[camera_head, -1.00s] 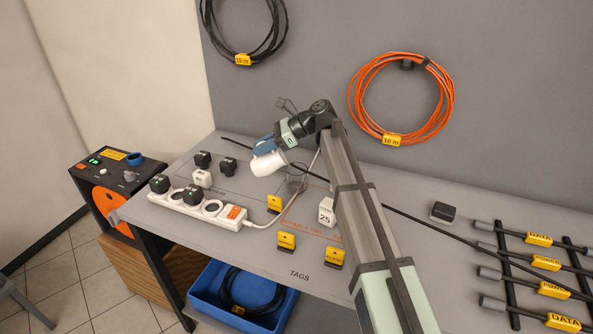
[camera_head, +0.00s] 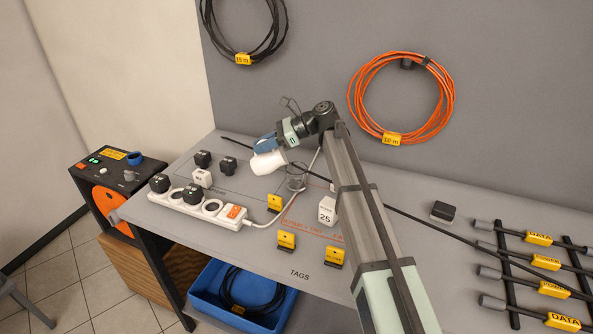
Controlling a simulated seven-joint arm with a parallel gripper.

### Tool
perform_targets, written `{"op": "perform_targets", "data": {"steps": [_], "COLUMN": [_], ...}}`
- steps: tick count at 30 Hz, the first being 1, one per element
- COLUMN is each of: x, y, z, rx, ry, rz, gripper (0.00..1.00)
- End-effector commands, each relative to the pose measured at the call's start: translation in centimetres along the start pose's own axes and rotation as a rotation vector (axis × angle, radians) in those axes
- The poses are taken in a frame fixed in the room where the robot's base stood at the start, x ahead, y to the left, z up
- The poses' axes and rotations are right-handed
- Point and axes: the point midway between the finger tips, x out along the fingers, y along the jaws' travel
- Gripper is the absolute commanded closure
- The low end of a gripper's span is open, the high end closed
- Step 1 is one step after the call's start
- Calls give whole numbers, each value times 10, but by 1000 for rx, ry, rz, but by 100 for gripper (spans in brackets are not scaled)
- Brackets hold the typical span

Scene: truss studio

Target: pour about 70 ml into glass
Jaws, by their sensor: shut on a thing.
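A white container (camera_head: 268,163) is held in my gripper (camera_head: 264,148) above the table, tipped well over and close to horizontal. The blue and dark end of my gripper is at the container's upper side; its fingers are mostly hidden. I cannot make out any stream or the liquid level in the glass.
A white power strip (camera_head: 207,207) with black plugs lies to the left. Yellow tags (camera_head: 286,240) stand in front, and a white block marked 25 (camera_head: 327,211) stands right of the glass. A thin black rod (camera_head: 420,217) crosses the table behind my arm.

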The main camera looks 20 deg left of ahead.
Motion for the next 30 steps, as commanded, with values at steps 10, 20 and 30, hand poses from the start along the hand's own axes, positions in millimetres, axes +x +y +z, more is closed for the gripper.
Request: {"op": "perform_targets", "data": {"steps": [10, 20, 30], "x": [-3, -7, -10], "y": [0, 0, 0], "z": [1, 2, 4], "rx": [0, 0, 0], "ry": [-32, -66, -101], "rz": [-1, -1, -1], "gripper": [100, 100, 100]}}
